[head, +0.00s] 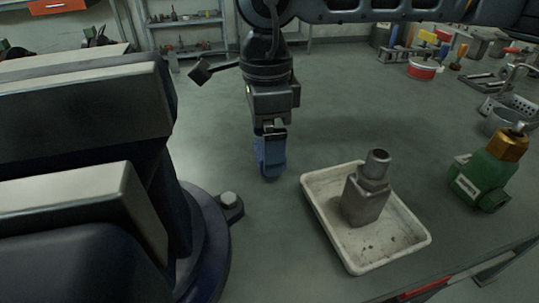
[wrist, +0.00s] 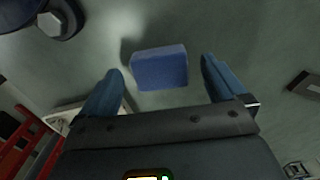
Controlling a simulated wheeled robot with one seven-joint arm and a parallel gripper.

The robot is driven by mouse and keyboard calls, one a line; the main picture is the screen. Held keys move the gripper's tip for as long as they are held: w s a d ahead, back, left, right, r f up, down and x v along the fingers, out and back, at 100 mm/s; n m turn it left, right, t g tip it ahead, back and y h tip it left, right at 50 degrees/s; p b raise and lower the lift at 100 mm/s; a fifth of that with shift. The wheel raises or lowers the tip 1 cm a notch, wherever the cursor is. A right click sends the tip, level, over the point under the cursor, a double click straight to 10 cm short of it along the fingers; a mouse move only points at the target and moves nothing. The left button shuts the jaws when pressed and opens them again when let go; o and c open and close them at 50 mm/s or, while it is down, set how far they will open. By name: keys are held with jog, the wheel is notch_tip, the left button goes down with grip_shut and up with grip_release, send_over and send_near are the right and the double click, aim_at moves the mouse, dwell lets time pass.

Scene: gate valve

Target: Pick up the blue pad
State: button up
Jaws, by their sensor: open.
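The blue pad (wrist: 160,67) shows in the wrist view as a small blue block on the grey surface. It lies in the gap between my two blue fingers, near their tips, with visible space on both sides. My gripper (head: 270,172) points down in the head view, between the large dark vise-like body and the white tray. It is open and holds nothing. In the head view the blue finger and the pad cannot be told apart clearly; the pad is probably hidden there. The pad's exact height below the fingertips cannot be told.
A white tray (head: 317,210) holding a grey metal fitting (head: 366,194) stands close on the right. A dark vise-like body (head: 85,130) with a bolted flange (head: 229,200) is on the left. A green and brass valve part (head: 486,175) stands farther right.

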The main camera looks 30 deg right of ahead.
jog(key=shift+f, duration=0.4)
jog(key=c, duration=1.1)
notch_tip(320, 180, up, 10)
jog(key=shift+r+p, duration=0.1)
jog(key=shift+p, duration=0.6)
